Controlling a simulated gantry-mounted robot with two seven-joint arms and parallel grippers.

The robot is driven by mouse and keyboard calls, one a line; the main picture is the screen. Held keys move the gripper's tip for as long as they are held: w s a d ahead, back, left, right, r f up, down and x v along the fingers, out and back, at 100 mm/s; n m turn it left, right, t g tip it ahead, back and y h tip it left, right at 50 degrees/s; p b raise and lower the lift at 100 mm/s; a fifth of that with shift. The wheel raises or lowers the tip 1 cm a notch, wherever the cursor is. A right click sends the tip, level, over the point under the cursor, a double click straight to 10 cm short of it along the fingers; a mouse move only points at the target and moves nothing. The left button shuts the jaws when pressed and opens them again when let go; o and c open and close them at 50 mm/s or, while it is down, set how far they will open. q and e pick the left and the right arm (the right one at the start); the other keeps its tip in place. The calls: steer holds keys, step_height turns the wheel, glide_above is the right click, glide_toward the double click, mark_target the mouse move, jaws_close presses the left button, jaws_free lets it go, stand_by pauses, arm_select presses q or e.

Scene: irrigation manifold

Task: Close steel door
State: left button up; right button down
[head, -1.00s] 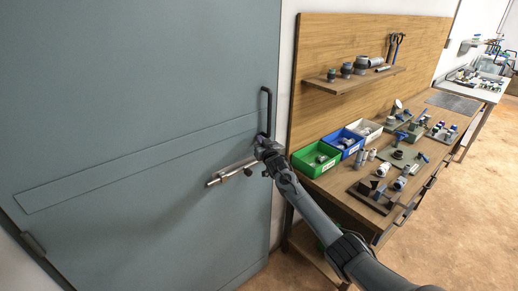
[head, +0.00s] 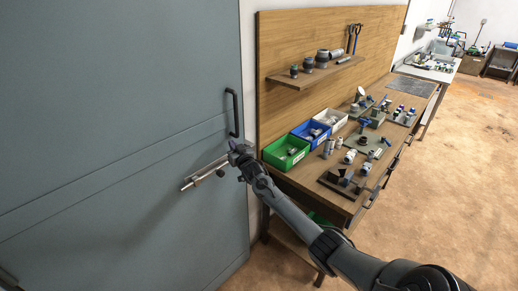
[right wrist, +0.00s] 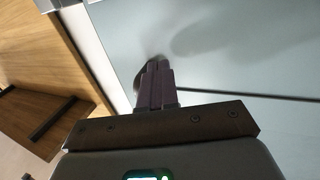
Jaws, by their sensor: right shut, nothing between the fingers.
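The grey-blue steel door (head: 110,75) fills the left of the head view. A black pull handle (head: 232,112) stands upright near its right edge, and a metal slide bolt (head: 203,174) sits below it. My right gripper (head: 236,150) is at the door's right edge, just below the handle and by the bolt's right end. Whether it touches the door I cannot tell. In the right wrist view its fingers (right wrist: 156,84) are together and empty, against the pale door surface (right wrist: 230,45). My left gripper is not in view.
Right of the door a workbench (head: 322,195) with a wooden back panel (head: 290,105) carries green (head: 287,152), blue (head: 311,134) and white (head: 331,120) bins and several fittings. My right arm passes close to its front. The brown floor (head: 450,190) at right is clear.

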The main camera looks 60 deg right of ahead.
steer(key=s+a, duration=0.2)
steer(key=s, duration=0.9)
steer(key=s+a+f+n+g+y, duration=0.1)
steer(key=s+a+f+y, duration=0.15)
steer(key=a+f, duration=0.55)
steer(key=s+a+f+n+g+y, duration=0.1)
steer(key=s+a+f+y, duration=0.15)
steer(key=a+f, duration=0.55)
steer(key=s+a+f+n+g+y, duration=0.1)
steer(key=s+a+f, duration=0.25)
steer(key=a, duration=0.55)
steer(key=s+a+f+n+g+y, duration=0.15)
steer(key=s+a, duration=0.25)
steer(key=a, duration=0.4)
steer(key=s+a+r+n+g+y, duration=0.2)
steer(key=s+a+r+g, duration=0.1)
steer(key=s+a, duration=0.4)
steer(key=s+a+r+n+g+y, duration=0.1)
steer(key=s+a+r+n+g, duration=0.2)
steer(key=s+a, duration=0.45)
arm_select(q)
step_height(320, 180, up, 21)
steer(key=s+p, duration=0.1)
steer(key=p, duration=1.9)
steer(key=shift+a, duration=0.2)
arm_select(e)
step_height(320, 180, up, 20)
steer(key=shift+w+r+g, duration=0.15)
steer(key=shift+r+g, duration=0.05)
steer(key=shift+g, duration=0.15)
